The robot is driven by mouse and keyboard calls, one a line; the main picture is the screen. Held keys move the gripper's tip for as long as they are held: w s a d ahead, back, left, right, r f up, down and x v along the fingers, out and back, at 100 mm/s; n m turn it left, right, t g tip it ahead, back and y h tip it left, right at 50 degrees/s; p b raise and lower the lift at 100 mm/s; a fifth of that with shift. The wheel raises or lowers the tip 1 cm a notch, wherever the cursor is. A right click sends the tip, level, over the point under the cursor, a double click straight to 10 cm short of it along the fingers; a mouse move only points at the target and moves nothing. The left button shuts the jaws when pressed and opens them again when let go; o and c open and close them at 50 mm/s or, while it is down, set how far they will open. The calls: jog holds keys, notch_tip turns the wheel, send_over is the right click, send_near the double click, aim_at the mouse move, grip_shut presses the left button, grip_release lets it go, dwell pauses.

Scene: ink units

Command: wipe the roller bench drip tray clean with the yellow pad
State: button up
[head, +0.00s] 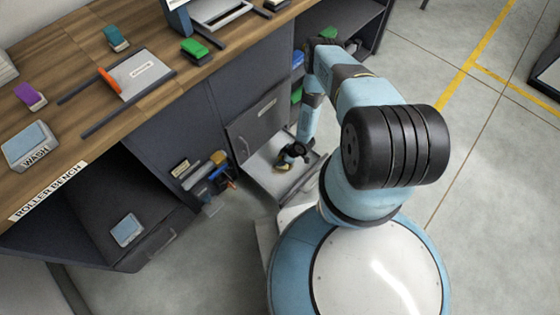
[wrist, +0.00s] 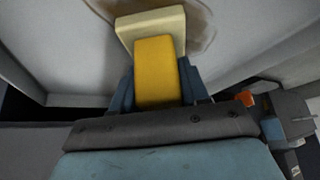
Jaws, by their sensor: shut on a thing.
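The yellow pad (wrist: 157,72) is in my gripper, with a pale cream layer (wrist: 150,27) at its far end, in the wrist view. My gripper (head: 291,156) reaches down into the open drip tray (head: 269,180) low in the roller bench; blue finger parts flank the pad in the wrist view. The tray floor is pale grey, with a brown smear (wrist: 203,25) around and beyond the pad's far end. I cannot tell whether the pad touches the floor. Part of the tray is hidden by my arm and gripper.
The wooden bench top (head: 50,125) carries a wash container (head: 30,146), a purple-topped block (head: 30,96), a green-topped block (head: 195,50) and a white plate (head: 135,72). A rack of tools (head: 205,175) hangs left of the tray. Open floor (head: 480,190) lies to the right.

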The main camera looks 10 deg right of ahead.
jog(key=shift+w+d+r, duration=0.1)
jog(key=shift+w+d, duration=0.4)
jog(key=shift+d, duration=0.25)
jog(key=shift+w+d, duration=0.45)
jog(key=shift+d, duration=0.3)
jog(key=shift+w+d, duration=0.55)
jog(key=shift+d, duration=0.3)
jog(key=shift+w+d, duration=0.5)
jog(key=shift+d, duration=0.3)
jog(key=shift+s+d, duration=0.55)
jog(key=shift+s, duration=0.4)
jog(key=shift+s+a, duration=0.55)
jog(key=shift+a, duration=0.3)
jog(key=shift+s+a, duration=0.5)
jog(key=shift+a, duration=0.3)
jog(key=shift+s+a, duration=0.7)
jog(key=shift+a, duration=0.4)
jog(key=shift+s+a, duration=0.7)
jog(key=shift+a, duration=0.35)
jog(key=shift+s+a, duration=0.7)
jog(key=shift+a, duration=0.4)
jog(key=shift+a, duration=0.1)
